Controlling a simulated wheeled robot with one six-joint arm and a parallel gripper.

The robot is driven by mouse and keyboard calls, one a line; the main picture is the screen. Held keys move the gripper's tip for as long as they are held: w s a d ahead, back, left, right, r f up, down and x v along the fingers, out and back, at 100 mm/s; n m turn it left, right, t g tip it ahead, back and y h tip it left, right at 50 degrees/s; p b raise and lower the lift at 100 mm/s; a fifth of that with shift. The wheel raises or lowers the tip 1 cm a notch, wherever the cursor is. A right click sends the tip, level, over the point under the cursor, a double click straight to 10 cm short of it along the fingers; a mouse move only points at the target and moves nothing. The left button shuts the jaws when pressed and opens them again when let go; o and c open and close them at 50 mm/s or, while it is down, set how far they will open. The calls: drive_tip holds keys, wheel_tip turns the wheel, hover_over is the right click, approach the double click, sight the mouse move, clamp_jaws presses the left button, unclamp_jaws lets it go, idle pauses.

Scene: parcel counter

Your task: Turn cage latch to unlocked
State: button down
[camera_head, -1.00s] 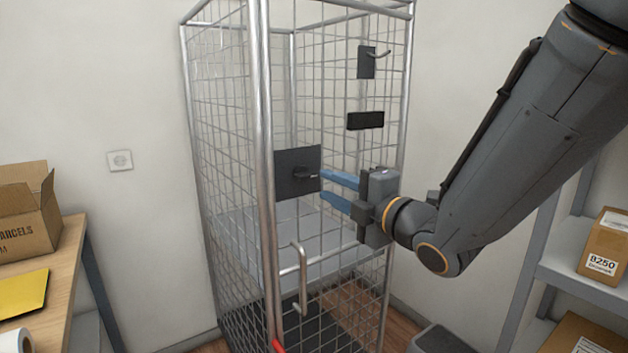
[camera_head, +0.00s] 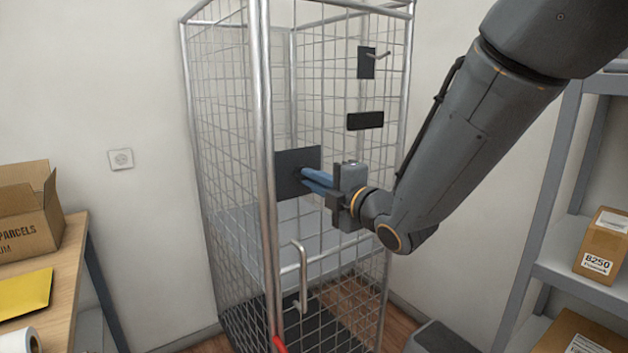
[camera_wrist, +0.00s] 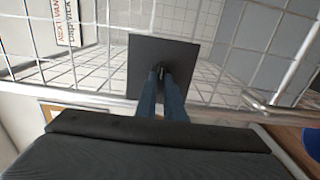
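The cage latch (camera_wrist: 161,71) is a small dark handle on a square dark plate (camera_head: 287,174) fixed to the front of the wire roll cage (camera_head: 262,110). My gripper (camera_head: 305,178) reaches in from the right. Its two blue fingers, close together, point at the plate's middle. In the wrist view the fingers (camera_wrist: 162,85) lie on either side of the latch handle and appear shut on it. The fingers hide most of the handle, so its angle is hard to tell.
A bent metal bar (camera_head: 301,275) is below the plate on the cage front. A black label plate (camera_head: 365,121) and a hook plate (camera_head: 366,62) are above right. A table with a parcel box (camera_head: 28,225) stands left; shelving with boxes (camera_head: 602,243) stands right.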

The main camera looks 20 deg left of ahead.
drive_tip(key=shift+m, duration=0.3)
drive_tip(key=shift+f+m, duration=0.1)
drive_tip(key=shift+m, duration=8.8)
drive_tip(key=c, duration=1.9)
unclamp_jaws()
drive_tip(key=shift+o, duration=0.2)
drive_tip(key=b+v, duration=0.1)
drive_tip(key=v, duration=0.7)
